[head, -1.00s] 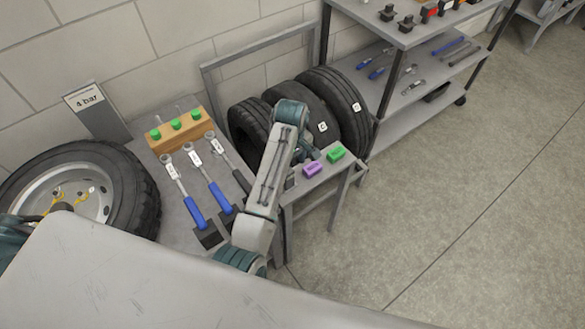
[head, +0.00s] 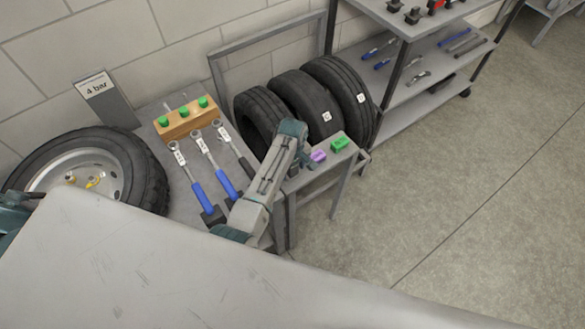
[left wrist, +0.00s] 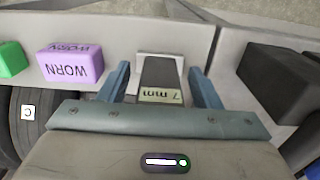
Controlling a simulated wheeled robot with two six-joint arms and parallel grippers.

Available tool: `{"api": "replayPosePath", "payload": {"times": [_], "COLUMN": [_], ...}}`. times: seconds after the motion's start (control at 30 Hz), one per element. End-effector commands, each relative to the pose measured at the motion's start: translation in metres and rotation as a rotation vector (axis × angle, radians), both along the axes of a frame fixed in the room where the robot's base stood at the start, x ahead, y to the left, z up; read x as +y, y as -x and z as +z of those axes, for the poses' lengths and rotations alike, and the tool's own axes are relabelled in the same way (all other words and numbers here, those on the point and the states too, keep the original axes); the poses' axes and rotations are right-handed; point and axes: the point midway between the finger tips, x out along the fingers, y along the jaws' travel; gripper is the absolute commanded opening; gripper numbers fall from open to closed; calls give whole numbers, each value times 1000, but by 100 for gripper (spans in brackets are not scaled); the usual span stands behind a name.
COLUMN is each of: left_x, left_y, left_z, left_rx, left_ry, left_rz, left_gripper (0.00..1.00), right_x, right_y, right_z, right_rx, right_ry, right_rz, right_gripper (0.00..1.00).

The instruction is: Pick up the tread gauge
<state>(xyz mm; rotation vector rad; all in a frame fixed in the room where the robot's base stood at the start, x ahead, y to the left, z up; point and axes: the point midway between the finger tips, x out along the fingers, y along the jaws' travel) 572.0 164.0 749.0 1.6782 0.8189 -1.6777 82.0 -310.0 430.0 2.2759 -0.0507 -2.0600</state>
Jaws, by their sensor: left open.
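The tread gauge (left wrist: 160,74) is a small dark block with a pale end marked "7 mm". In the left wrist view it lies on the small grey stand with a finger on each side of it. My left gripper (left wrist: 160,82) is open around the gauge, with visible gaps on both sides. In the head view my left gripper (head: 299,160) is low at the near left end of the stand (head: 322,164) and hides the gauge. My right gripper is not in view.
A purple block (left wrist: 70,66) marked "WORN" and a green block (head: 340,144) lie beside the gauge. A black block (left wrist: 282,82) lies on the other side. Tyres (head: 306,105) stand behind the stand. Wrenches (head: 195,180) lie on the bench to the left.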

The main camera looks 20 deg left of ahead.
Motion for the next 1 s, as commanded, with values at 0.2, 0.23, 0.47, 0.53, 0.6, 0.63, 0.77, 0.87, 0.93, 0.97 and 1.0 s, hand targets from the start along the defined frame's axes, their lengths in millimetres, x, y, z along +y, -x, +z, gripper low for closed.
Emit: {"api": "replayPosePath", "payload": {"times": [0.2, 0.23, 0.47, 0.53, 0.6, 0.63, 0.77, 0.87, 0.93, 0.97, 1.0], "left_x": [0, 0, 0, 0, 0, 0, 0, 1, 2, 2, 3], "left_y": [0, 0, 0, 0, 0, 0, -1, -1, -1, -2, -2], "left_z": [0, 0, 1, 1, 1, 1, 2, 5, 8, 10, 12], "left_rx": [0, 0, -1, 0, -1, -1, -1, -1, -1, -1, -1], "left_ry": [0, 0, 1, 0, 1, 1, 1, 0, 0, -1, -1], "left_rz": [0, 0, 0, 0, 0, 0, 0, -1, -1, -2, -2], "left_gripper": [44, 39, 6, 6, 6, 6, 6, 6, 6, 6, 6], "right_x": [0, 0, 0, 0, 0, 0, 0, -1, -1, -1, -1], "right_y": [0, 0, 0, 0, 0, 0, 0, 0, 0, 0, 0], "right_z": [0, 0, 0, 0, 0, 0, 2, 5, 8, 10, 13], "right_rx": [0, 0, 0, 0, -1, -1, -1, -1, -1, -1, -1], "right_ry": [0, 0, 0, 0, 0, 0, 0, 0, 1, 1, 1], "right_rz": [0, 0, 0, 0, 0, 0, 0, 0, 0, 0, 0], "right_gripper": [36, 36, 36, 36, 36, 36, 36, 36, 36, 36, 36]}}
